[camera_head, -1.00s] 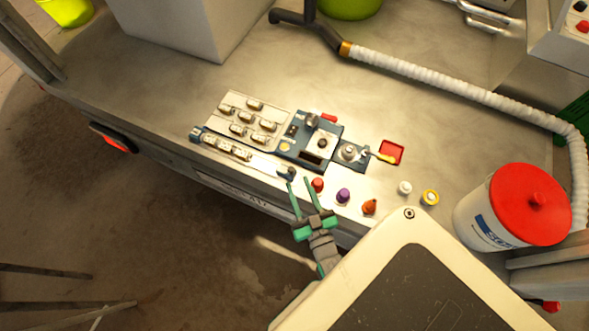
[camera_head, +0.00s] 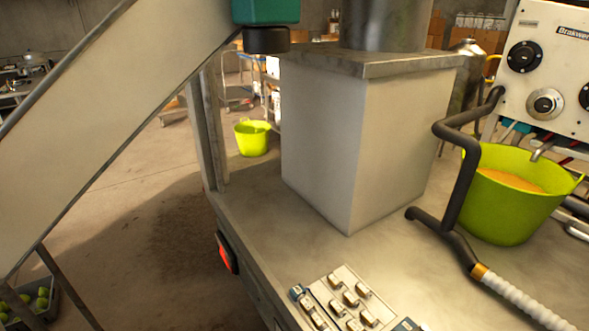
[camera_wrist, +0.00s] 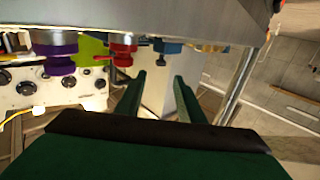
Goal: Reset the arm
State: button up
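My gripper (camera_wrist: 160,82) shows only in the wrist view. Its two green fingers stand apart with nothing held between them. In the head view my gripper is out of frame. A tray of metal pieces (camera_head: 345,301) is cut off by the bottom edge.
A large grey box (camera_head: 325,145) stands on the trailer bed (camera_head: 270,235). A black pipe (camera_head: 463,185) joins a white hose (camera_head: 520,302). A green tub (camera_head: 505,213) stands at right below a control panel (camera_head: 550,70). Another green bucket (camera_head: 252,138) is behind on the floor.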

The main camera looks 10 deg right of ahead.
jog(key=s+a+r+n+y, duration=0.2)
jog(key=s+a+r+y, duration=0.1)
jog(key=a, duration=0.8)
jog(key=s+a+r+n+g+y, duration=0.1)
jog(key=s+a+r+n+y, duration=0.1)
jog(key=s+a+r+y, duration=0.2)
jog(key=s+a+r, duration=0.1)
jog(key=a+r, duration=0.2)
jog(key=a, duration=0.5)
jog(key=shift+s+a+r+n, duration=0.2)
jog(key=shift+s+a+n, duration=0.1)
